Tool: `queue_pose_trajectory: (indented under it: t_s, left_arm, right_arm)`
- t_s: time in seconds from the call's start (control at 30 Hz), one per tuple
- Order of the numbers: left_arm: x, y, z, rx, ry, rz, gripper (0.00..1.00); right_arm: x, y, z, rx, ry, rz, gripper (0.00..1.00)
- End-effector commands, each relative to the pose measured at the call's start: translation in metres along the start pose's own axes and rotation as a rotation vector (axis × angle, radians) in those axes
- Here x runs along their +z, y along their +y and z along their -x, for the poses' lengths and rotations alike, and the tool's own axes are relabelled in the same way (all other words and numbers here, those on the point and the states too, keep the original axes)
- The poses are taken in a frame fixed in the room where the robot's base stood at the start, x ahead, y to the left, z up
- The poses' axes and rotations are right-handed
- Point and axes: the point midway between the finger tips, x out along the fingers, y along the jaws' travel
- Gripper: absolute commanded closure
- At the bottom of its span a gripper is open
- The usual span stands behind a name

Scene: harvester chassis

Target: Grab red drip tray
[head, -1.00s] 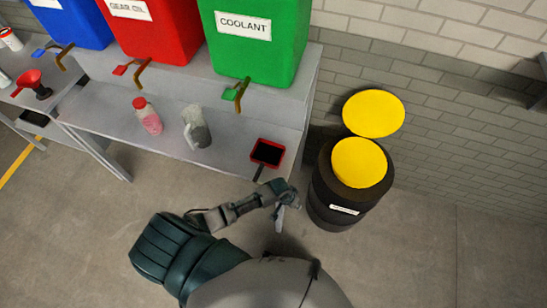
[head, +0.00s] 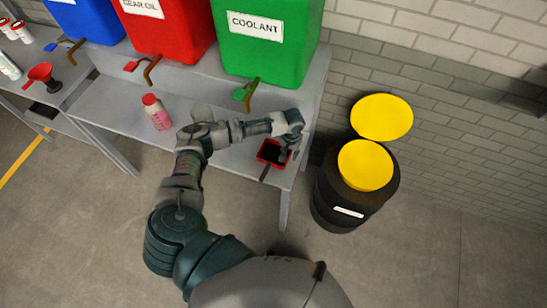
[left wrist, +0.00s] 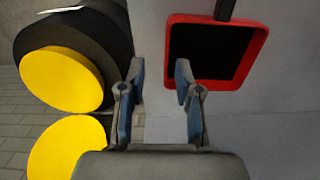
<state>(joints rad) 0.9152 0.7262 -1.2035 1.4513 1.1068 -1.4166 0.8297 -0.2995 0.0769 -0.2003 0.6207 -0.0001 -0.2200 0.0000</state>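The red drip tray (head: 272,152) with a dark inside lies on the grey bench under the green coolant container, its dark handle pointing to the bench's front edge. In the left wrist view the tray (left wrist: 257,57) is at the upper right, with its handle at the top. My left gripper (head: 285,153) is at the tray's right side in the head view. In the left wrist view my left gripper (left wrist: 160,75) is open with nothing between its fingers. My right gripper is not in view.
A black drum with a yellow top (head: 366,165) stands right of the bench. Green (head: 265,50), red (head: 170,30) and blue containers with taps stand behind. A pink bottle (head: 157,112) is on the bench, left of my arm. A red funnel (head: 42,76) is farther left.

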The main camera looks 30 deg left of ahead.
Motion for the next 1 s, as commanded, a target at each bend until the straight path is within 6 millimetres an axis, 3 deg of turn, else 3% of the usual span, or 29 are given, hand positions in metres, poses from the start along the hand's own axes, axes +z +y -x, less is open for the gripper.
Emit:
queue_pose_trajectory:
  t_s: [0.27,0.53,0.83,0.97,1.0]
  left_arm:
    - [0.000,-0.004,-0.025,-0.007,-0.006,0.013,0.67]
    - [0.001,-0.011,-0.065,-0.005,-0.004,0.011,0.67]
    - [0.001,-0.011,-0.072,-0.004,-0.003,0.009,0.67]
    - [0.001,-0.011,-0.072,-0.003,-0.003,0.009,0.97]
    - [0.001,-0.011,-0.072,-0.004,-0.003,0.009,1.00]
  right_arm:
    - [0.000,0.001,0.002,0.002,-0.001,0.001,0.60]
    - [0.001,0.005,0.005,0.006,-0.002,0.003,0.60]
    - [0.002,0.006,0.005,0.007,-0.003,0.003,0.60]
    - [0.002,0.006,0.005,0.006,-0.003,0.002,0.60]
    - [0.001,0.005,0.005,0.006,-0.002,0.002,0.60]
